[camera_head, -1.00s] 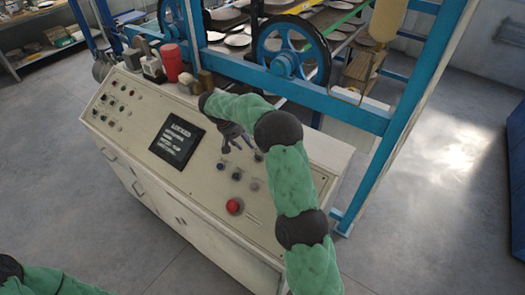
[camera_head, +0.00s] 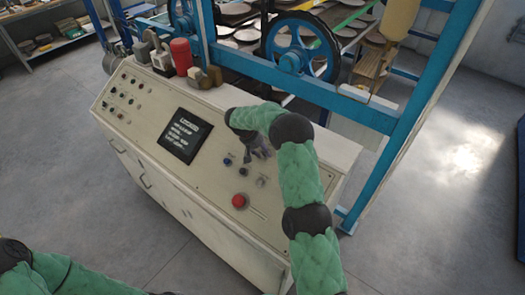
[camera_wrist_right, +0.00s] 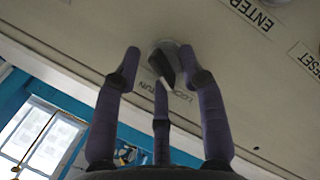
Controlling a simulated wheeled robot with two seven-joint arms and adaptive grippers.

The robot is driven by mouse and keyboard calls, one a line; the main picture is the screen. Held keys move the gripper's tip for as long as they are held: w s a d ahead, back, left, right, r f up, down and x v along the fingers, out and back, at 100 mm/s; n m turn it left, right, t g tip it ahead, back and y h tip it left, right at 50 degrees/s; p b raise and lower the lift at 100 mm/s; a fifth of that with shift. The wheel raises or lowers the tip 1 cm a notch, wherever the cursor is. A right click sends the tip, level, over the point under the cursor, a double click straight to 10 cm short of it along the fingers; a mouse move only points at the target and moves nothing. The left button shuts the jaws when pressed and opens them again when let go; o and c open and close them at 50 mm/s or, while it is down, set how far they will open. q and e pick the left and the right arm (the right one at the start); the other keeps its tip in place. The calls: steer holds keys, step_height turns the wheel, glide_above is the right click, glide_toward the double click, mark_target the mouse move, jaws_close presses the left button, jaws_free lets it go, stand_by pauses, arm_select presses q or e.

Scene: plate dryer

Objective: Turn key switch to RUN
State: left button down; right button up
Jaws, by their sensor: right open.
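The key switch (camera_wrist_right: 166,62) shows in the right wrist view as a round metal collar with a dark key or lever in it, tilted. A RUN label and a partly covered label are printed beside it. My right gripper (camera_wrist_right: 161,70) is open, its outer fingers on either side of the switch and the third finger below it. I cannot tell whether any finger touches it. In the head view my right gripper (camera_head: 260,148) is at the right part of the sloped control panel (camera_head: 215,185), and the switch is hidden there. My left gripper is not in view.
A red mushroom button (camera_head: 239,201) and several small buttons lie close to the gripper. A dark display (camera_head: 186,135) is to their left. The ENTER label (camera_wrist_right: 252,14) shows in the wrist view. A blue frame with a wheel (camera_head: 300,50) stands behind the panel.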

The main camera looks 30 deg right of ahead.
jaws_close()
steer(key=shift+f+m+b, duration=0.15)
steer(key=shift+m+b, duration=0.25)
steer(key=shift+b, duration=0.3)
steer(key=m+b, duration=0.2)
steer(key=b, duration=0.1)
steer(key=m+y+b, duration=0.1)
steer(key=m+b, duration=0.2)
steer(key=b, duration=0.1)
steer(key=m+t+y+b, duration=0.1)
steer(key=m+b, duration=0.1)
steer(key=b, duration=0.1)
steer(key=shift+s+f+m+b, duration=0.2)
steer(key=shift+s+m+b, duration=0.1)
steer(key=shift+s+m+t+y+b, duration=0.1)
steer(key=shift+m+t+y+b, duration=0.3)
steer(key=shift+m+b, duration=1.05)
